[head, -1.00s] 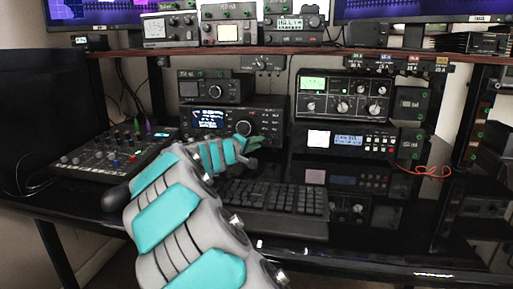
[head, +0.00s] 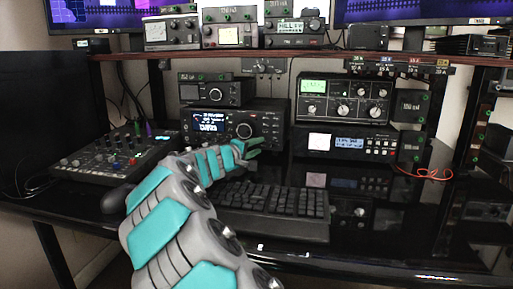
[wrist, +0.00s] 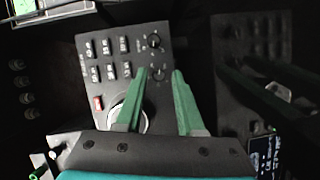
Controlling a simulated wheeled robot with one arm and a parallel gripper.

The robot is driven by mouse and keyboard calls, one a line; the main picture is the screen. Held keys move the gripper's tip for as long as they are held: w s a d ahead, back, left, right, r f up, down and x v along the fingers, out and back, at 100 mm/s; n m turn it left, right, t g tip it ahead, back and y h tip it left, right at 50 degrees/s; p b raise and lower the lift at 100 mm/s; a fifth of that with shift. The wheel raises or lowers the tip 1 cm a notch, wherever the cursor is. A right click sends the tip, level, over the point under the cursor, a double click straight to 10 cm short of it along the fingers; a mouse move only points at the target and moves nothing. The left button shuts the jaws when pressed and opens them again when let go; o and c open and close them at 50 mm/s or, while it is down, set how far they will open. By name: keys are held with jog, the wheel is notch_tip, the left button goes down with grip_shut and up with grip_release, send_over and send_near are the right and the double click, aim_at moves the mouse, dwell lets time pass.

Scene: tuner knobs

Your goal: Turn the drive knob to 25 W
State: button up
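The radio (head: 270,112) with a lit screen and a large dial (head: 243,131) stands on the desk under the shelf. My gripper (head: 258,148) is in front of its lower right part. In the wrist view, the radio's panel (wrist: 121,82) shows several buttons, a large dial (wrist: 116,115) partly behind a finger, and two small knobs: an upper knob (wrist: 154,41) and a lower knob (wrist: 159,73). The labels are too small to read, so I cannot tell which is the drive knob. My gripper's green fingers (wrist: 161,73) are apart, their tips beside the lower knob; contact is unclear.
A black keyboard (head: 275,199) lies below my gripper. A mixer (head: 105,160) is at the left. A tuner with a green meter (head: 345,97) sits on another unit (head: 350,142) at the right. The shelf edge (head: 225,53) runs above. The glossy desk is open at the right.

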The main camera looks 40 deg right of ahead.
jog(key=shift+o, duration=0.8)
jog(key=shift+b+v, duration=0.3)
jog(key=shift+v, duration=3.65)
jog(key=shift+s, duration=0.1)
